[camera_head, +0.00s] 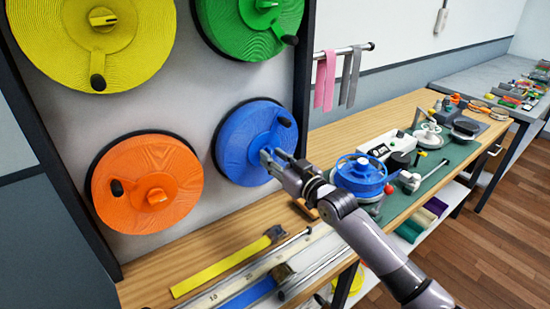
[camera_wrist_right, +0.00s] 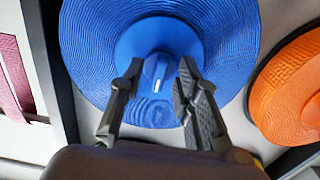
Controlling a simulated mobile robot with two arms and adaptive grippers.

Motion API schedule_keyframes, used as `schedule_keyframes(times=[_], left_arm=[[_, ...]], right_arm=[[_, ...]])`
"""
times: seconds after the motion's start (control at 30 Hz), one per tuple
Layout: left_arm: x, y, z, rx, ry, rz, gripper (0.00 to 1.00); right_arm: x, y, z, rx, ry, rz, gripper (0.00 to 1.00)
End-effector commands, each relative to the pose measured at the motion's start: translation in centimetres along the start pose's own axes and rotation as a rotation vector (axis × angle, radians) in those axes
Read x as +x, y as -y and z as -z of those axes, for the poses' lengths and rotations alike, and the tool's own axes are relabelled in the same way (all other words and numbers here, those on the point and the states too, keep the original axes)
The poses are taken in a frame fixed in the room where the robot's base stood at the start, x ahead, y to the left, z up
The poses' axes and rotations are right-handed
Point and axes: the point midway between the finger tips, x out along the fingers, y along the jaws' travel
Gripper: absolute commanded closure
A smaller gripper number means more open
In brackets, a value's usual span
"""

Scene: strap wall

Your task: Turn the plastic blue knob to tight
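The blue knob (camera_head: 237,142) is a large ridged disc at the lower right of the wall panel. It has a raised hub and a black handle (camera_head: 285,122) at its upper right. In the wrist view the blue disc (camera_wrist_right: 95,45) fills the middle, with a narrow raised blue grip (camera_wrist_right: 156,72) bearing a white mark at its centre. My right gripper (camera_head: 268,158) is in front of the disc's right part. In the wrist view its two fingers (camera_wrist_right: 158,78) are spread, one on each side of the grip, with gaps visible. Contact cannot be told. My left gripper is not in view.
Yellow (camera_head: 60,32), green (camera_head: 228,28) and orange (camera_head: 180,190) discs share the panel (camera_head: 190,95). Pink (camera_head: 325,82) and grey straps hang from a rod to its right. The wooden bench (camera_head: 150,289) below holds rulers, a yellow strap (camera_head: 222,265), and a blue-wheeled device (camera_head: 361,175).

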Motion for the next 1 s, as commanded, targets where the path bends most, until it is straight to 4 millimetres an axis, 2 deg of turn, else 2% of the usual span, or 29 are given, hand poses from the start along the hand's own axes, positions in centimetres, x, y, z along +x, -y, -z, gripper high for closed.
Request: schedule_keyframes(times=[0.17, 0.63, 1.0], left_arm=[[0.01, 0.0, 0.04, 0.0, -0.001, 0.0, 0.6], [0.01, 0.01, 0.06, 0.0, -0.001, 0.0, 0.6], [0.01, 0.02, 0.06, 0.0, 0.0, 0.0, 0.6]], right_arm=[[-0.01, 0.02, -0.02, 0.0, 0.0, 0.0, 0.7], [-0.05, 0.0, -0.03, 0.001, 0.0, 0.0, 1.0], [-0.05, 0.0, -0.04, 0.004, 0.001, 0.0, 1.0]])
